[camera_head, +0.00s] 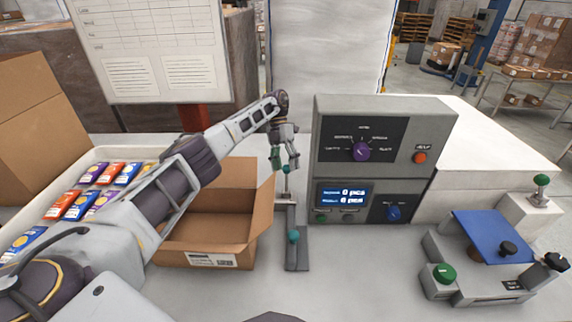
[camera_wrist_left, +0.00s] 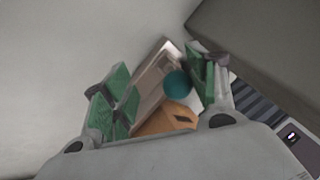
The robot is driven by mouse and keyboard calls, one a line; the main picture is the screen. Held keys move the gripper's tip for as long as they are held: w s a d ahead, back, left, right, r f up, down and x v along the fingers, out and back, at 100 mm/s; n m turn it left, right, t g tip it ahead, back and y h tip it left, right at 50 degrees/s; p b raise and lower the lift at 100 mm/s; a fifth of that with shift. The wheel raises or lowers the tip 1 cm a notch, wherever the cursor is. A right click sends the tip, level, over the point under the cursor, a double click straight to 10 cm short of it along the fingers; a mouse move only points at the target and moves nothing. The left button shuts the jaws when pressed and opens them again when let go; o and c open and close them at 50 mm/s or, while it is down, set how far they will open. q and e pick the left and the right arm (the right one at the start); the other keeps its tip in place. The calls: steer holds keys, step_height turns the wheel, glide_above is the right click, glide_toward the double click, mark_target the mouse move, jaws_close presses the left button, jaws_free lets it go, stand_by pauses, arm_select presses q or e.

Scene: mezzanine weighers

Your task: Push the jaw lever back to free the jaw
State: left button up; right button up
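A narrow grey fixture (camera_head: 291,258) stands on the bench between the cardboard box and the control box. It carries two teal ball knobs, a nearer one (camera_head: 293,236) and a farther one (camera_head: 286,169); I cannot tell which belongs to the jaw lever. My left gripper (camera_head: 284,165) reaches over the open box to the farther knob. In the left wrist view its green-padded fingers (camera_wrist_left: 160,95) are apart, and a teal knob (camera_wrist_left: 177,84) shows between them, nearer the right finger. Contact is unclear.
The open cardboard box (camera_head: 205,260) stands left of the fixture, under my left arm. The control box (camera_head: 375,160), with dials and a display, stands close on its right. A tray (camera_head: 98,155) of colourful packets is at left, a blue-plated device (camera_head: 490,235) at right.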

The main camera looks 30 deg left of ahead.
arm_select(q)
steer(key=shift+s+r, duration=0.15)
arm_select(e)
steer(key=shift+d, duration=0.2)
arm_select(q)
step_height(320, 180, up, 10)
arm_select(e)
steer(key=shift+a, duration=0.1)
stand_by(1.0)
arm_select(q)
steer(key=shift+r, duration=0.1)
arm_select(e)
steer(key=shift+r, duration=0.1)
stand_by(0.4)
arm_select(q)
step_height(320, 180, up, 9)
steer(key=p, duration=0.9)
arm_select(e)
steer(key=s+a+r, duration=0.2)
steer(key=a+r, duration=0.3)
steer(key=r, duration=0.4)
steer(key=shift+y, duration=0.3)
